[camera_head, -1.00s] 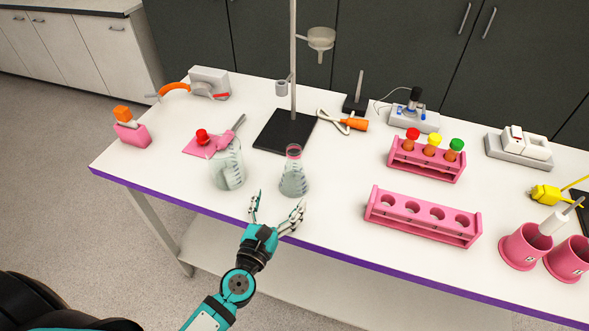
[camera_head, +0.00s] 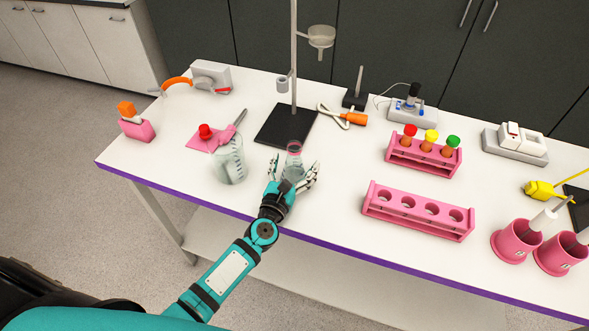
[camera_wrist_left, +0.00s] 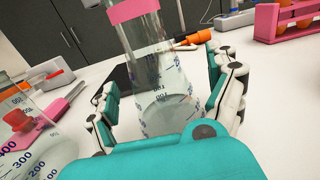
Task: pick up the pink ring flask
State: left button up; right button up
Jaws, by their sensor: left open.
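The pink ring flask (camera_head: 294,162) is a clear conical flask with a pink band at its neck, upright on the white table. My left gripper (camera_head: 293,175) is open around its lower body, with one finger on each side. In the left wrist view the flask (camera_wrist_left: 158,85) stands between the open fingers of the gripper (camera_wrist_left: 168,95). Visible gaps show beside the flask there, and its lowest edge is partly hidden by my gripper's palm. My right gripper is not in view.
A clear beaker (camera_head: 229,160) stands close on the left of the flask. A black stand base (camera_head: 285,126) with a vertical rod is behind it. An empty pink rack (camera_head: 418,213) is to the right, with clear table between.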

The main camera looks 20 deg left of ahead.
aim_at(292, 163)
pick_arm(q)
jog(key=shift+s, duration=0.1)
jog(key=c, duration=1.5)
jog(key=shift+c, duration=0.2)
jog(key=shift+r+p, duration=0.3)
jog(key=shift+r, duration=0.35)
grip_shut()
notch_tip(292, 163, up, 2)
jog(key=shift+r+p, duration=0.2)
jog(key=shift+p, duration=0.45)
jog(key=shift+s+f, duration=0.1)
jog(key=shift+s, duration=0.2)
jog(key=s+d+r+b, duration=0.1)
jog(key=s+b, duration=0.2)
jog(key=s, duration=1.2)
jog(key=shift+d+r, duration=0.15)
jog(key=shift+r, duration=0.15)
jog(key=shift+s, duration=0.15)
